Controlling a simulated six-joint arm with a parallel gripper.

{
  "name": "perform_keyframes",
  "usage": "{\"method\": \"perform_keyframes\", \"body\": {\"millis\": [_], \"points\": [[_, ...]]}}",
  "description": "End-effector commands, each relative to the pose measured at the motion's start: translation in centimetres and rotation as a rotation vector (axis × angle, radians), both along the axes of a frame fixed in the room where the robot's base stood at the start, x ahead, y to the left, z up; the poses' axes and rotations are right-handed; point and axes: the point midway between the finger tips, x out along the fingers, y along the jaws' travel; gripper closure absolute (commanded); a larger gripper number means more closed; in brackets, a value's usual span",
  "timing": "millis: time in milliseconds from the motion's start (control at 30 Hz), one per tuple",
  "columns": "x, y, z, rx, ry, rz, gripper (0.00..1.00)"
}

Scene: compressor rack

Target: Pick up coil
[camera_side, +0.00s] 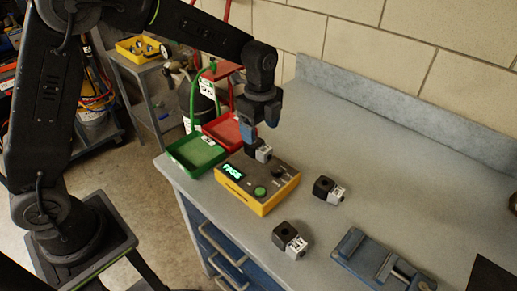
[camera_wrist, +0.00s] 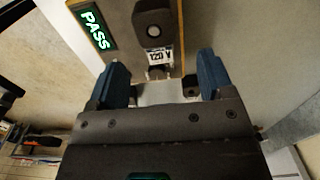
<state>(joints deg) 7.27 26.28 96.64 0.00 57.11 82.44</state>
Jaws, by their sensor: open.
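One coil, a black block with a metal end and a "120 V" label, sits on the yellow tester at its back side. It shows beneath my gripper in the side view (camera_side: 263,154) and ahead of the fingers in the wrist view (camera_wrist: 154,28). My gripper (camera_side: 259,136) is just above this coil, pointing down. In the wrist view its blue fingers (camera_wrist: 162,78) are apart with nothing clamped between them. Two more coils lie on the bench, one right of the tester (camera_side: 329,190) and one nearer the front (camera_side: 290,240).
The yellow tester (camera_side: 258,195) shows a green PASS display (camera_side: 234,171). A green tray (camera_side: 197,153) and a red tray (camera_side: 225,131) stand left of and behind it. A blue-grey vise (camera_side: 375,262) is at the front right. The bench's back right is clear.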

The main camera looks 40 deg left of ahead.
Motion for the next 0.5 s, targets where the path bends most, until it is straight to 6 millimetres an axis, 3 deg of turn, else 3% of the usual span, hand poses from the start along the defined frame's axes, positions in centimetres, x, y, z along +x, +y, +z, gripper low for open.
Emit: {"method": "perform_keyframes", "body": {"millis": [167, 500], "points": [[-0.1, 0.0, -1.1, 0.000, 0.001, 0.001, 0.26], [-0.3, 0.2, -5.5, 0.001, 0.001, 0.002, 0.26]]}}
